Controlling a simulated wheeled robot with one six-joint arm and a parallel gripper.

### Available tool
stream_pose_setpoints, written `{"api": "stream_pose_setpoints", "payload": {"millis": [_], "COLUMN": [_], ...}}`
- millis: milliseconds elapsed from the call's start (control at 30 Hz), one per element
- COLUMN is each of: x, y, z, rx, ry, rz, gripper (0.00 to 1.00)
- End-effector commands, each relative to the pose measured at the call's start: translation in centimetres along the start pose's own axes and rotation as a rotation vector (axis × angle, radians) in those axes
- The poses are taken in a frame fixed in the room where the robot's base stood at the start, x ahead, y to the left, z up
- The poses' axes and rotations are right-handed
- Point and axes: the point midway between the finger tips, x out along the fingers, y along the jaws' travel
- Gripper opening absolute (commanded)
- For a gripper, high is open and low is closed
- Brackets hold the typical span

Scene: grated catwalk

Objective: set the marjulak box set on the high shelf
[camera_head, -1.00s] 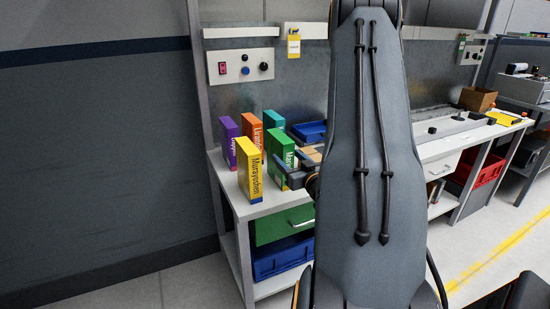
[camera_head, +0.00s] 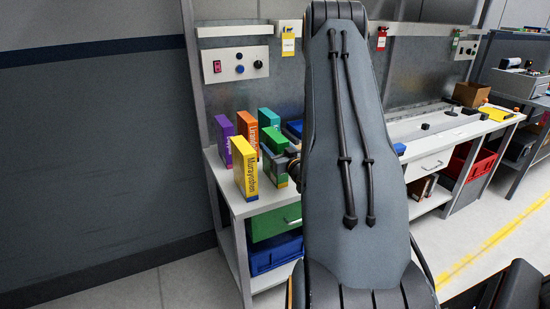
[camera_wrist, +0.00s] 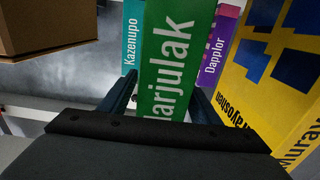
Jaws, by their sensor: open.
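The marjulak box set (camera_head: 272,168) is a green upright box standing on the workbench among other coloured boxes. In the wrist view its green spine (camera_wrist: 170,60) with white lettering faces me. My gripper (camera_wrist: 163,88) is open, with one dark finger at each side of the spine. The spine's lower part is hidden behind the gripper body. In the head view my gripper (camera_head: 292,165) is at the box's right side, largely hidden by my arm. A narrow pale ledge (camera_head: 235,31) runs along the top of the back panel; I cannot tell if it is the high shelf.
Purple (camera_head: 224,138), orange (camera_head: 247,128) and teal (camera_head: 268,117) boxes stand behind. A brown carton (camera_wrist: 60,25) is close at upper left in the wrist view. A blue bin (camera_head: 275,254) sits below.

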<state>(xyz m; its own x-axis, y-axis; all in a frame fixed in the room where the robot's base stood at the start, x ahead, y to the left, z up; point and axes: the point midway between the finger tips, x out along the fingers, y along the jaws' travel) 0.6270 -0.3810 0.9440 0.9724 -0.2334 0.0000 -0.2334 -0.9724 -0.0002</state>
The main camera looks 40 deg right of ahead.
Motion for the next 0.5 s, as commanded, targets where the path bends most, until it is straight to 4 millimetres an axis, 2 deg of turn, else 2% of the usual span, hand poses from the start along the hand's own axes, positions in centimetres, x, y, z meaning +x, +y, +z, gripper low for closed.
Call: {"api": "stream_pose_setpoints", "payload": {"millis": [33,67,333,500], "x": [-0.01,-0.01,-0.03,-0.01], "y": [0.0,0.0,0.01,0.03], "z": [0.0,0.0,-0.01,-0.09], "rx": [0.0,0.0,0.0,-0.001], "ry": [0.0,0.0,0.0,0.002], "rz": [0.0,0.0,0.0,0.0], "gripper": [0.54,0.49,0.03,0.0]}}
